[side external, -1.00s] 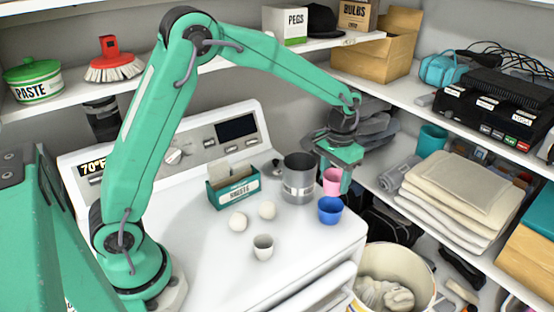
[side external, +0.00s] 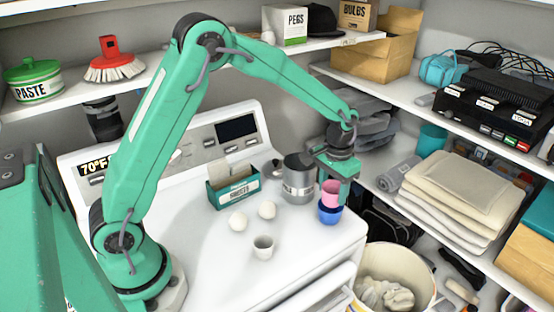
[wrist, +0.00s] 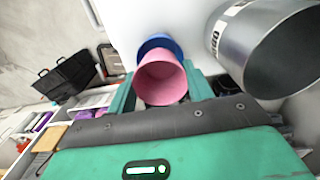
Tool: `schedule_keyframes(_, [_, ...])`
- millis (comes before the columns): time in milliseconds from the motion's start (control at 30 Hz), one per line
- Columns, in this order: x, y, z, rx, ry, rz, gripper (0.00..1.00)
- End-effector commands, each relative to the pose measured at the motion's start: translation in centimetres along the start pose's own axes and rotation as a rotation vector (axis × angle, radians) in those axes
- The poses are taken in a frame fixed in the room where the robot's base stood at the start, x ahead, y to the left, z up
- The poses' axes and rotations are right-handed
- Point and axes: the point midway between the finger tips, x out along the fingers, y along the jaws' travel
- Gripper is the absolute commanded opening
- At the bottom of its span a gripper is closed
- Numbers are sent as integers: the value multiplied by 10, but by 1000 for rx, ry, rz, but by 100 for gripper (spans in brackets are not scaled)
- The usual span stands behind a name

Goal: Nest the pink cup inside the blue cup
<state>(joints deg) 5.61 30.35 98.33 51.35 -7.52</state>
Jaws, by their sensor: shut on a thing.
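The pink cup (side external: 331,193) is upright between the jaws of my gripper (side external: 337,180), which is shut on it. It also shows in the wrist view (wrist: 162,80), with its open mouth toward the camera and a finger on each side. The blue cup (side external: 329,213) stands upright on the white top near its right edge, directly below the pink cup. In the wrist view the blue rim (wrist: 156,43) shows behind the pink cup. The pink cup's lower end is at the blue cup's mouth; I cannot tell how far inside it is.
A grey metal mug (side external: 298,180) stands close on the left of the cups. A small white cup (side external: 263,247), two white balls (side external: 267,209) and a green packet box (side external: 233,188) are farther left. A white bin (side external: 397,262) stands below the right edge.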

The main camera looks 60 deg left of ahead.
Motion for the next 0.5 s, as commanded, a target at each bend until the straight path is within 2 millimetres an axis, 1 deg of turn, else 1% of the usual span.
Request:
schedule_keyframes(200, [14,0,0,0,-1,0,29])
schedule_keyframes(500, [21,0,0,0,0,0,29])
